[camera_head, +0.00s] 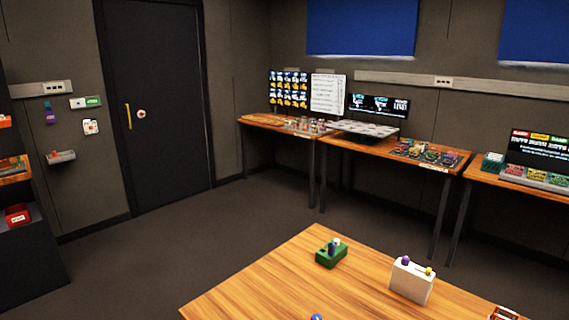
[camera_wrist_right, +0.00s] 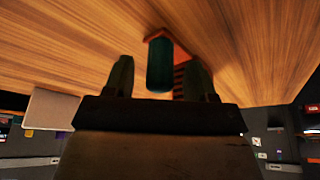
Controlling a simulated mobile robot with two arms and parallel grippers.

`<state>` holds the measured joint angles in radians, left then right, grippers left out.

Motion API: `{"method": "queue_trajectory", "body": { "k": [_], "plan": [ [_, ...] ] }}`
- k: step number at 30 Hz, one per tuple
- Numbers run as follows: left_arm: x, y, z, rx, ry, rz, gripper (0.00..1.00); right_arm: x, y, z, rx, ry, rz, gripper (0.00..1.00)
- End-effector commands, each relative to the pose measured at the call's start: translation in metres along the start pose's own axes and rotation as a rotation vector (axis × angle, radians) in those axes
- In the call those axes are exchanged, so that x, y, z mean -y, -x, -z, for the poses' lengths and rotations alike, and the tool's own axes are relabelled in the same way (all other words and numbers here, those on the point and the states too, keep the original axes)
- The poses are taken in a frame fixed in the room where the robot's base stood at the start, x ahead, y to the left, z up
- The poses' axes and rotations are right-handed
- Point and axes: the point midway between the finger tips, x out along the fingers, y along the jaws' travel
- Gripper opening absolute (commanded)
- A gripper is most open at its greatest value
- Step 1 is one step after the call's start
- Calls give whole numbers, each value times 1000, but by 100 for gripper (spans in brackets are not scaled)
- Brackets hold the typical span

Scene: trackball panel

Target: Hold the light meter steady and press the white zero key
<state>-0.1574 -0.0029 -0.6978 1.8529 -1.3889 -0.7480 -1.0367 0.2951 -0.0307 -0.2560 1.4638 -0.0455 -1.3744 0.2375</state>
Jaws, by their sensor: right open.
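On the wooden table (camera_head: 255,285) in the head view, a green box (camera_head: 328,260) carries a dark blue knob and a small white piece on top. A white box (camera_head: 410,283) to its right has a purple knob and a yellow knob on top. I cannot tell for sure which thing is the light meter, and no key's label is readable. In the right wrist view, my right gripper (camera_wrist_right: 160,68) is open, its two dark fingers apart. A dark teal upright piece (camera_wrist_right: 160,66) with an orange part behind it shows between them; contact cannot be judged. My left gripper is not in view.
A blue round top (camera_head: 316,317) shows at the head view's bottom edge. A reddish item (camera_head: 506,313) is cut off at the lower right. The table's left part is bare. Side tables with displays stand along the back wall, and a dark door (camera_head: 158,100) is at the left.

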Motion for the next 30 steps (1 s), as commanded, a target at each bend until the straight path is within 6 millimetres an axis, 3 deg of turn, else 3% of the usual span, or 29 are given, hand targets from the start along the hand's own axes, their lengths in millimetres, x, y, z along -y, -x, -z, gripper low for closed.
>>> {"method": "queue_trajectory", "body": {
  "k": [5,12,18,30],
  "plan": [
    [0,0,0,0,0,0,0,0,24,1,-4,0,1,56],
    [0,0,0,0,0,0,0,0,76,1,-4,0,1,56],
    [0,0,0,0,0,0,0,0,107,0,-2,0,0,56],
    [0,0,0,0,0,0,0,0,118,0,0,0,0,56]
  ]
}}
